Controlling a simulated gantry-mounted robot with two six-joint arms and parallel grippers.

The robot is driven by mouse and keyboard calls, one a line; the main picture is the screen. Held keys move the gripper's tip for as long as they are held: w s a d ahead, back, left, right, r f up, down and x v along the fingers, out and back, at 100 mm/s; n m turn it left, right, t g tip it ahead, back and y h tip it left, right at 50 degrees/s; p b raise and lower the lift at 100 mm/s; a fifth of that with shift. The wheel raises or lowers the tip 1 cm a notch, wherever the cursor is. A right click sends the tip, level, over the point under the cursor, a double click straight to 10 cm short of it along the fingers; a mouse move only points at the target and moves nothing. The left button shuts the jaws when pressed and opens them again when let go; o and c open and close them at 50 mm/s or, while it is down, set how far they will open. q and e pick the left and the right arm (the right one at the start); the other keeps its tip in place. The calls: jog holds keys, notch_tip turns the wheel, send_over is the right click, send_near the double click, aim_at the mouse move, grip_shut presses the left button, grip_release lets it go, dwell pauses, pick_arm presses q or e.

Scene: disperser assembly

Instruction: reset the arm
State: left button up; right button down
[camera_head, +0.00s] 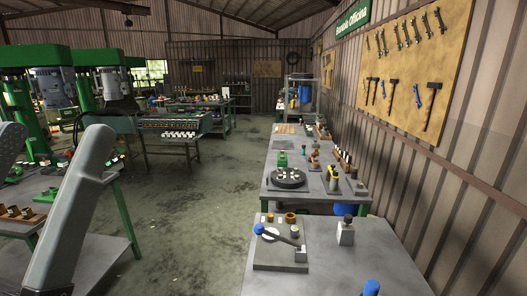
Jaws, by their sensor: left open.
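My left arm (75,205) comes in at the left edge as a pale grey link that slants down to the bottom edge. Nothing is seen held. My right arm and right gripper do not show.
A grey workbench (345,258) at the front right carries a plate with a blue-knobbed lever (279,234) and a small block (346,230). A second bench behind holds a black round plate (287,178). Green machines (28,100) stand left. The middle floor (215,180) is clear.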

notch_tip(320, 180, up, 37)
jog(key=p, duration=3.3)
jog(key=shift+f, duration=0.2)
